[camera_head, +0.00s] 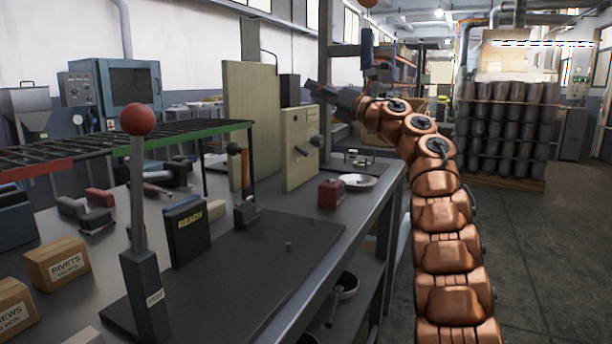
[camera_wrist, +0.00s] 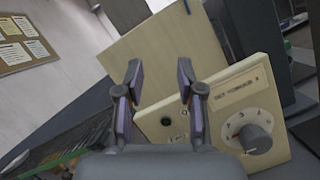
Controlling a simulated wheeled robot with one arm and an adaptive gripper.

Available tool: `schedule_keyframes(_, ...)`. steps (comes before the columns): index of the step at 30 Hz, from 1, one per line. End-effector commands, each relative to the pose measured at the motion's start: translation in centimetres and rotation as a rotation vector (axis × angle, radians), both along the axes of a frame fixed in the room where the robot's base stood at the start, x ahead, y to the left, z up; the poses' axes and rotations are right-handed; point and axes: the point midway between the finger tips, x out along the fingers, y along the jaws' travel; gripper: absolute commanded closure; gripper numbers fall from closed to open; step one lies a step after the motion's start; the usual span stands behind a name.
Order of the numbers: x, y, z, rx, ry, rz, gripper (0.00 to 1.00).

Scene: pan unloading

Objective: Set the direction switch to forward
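A cream control panel (camera_head: 300,172) stands on the bench beyond the black mat, with dark controls on its face. In the wrist view the panel (camera_wrist: 263,98) shows tilted at lower right, with a grey knob (camera_wrist: 255,139) on a numbered dial, a label plate (camera_wrist: 237,90) too blurred to read surely, and a small black round control (camera_wrist: 165,121). I cannot tell which control is the direction switch or its setting. My gripper (camera_wrist: 159,78) is open and empty, its fingers apart in front of the panel's left part. In the head view my gripper (camera_head: 318,90) is above the panel, apart from it.
A tall beige board (camera_head: 250,120) stands behind the panel. The mat (camera_head: 270,270) is mostly clear.

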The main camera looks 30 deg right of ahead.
Motion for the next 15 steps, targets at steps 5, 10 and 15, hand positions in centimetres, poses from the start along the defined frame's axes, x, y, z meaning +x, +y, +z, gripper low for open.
schedule_keyframes(5,-3.4,-0.5,-9.2,-0.251,0.036,0.079,0.62)
schedule_keyframes(10,-6.0,-0.8,-14.3,-0.404,0.069,0.127,0.62)
schedule_keyframes(15,-6.8,-0.9,-16.2,-0.459,0.083,0.144,0.62)
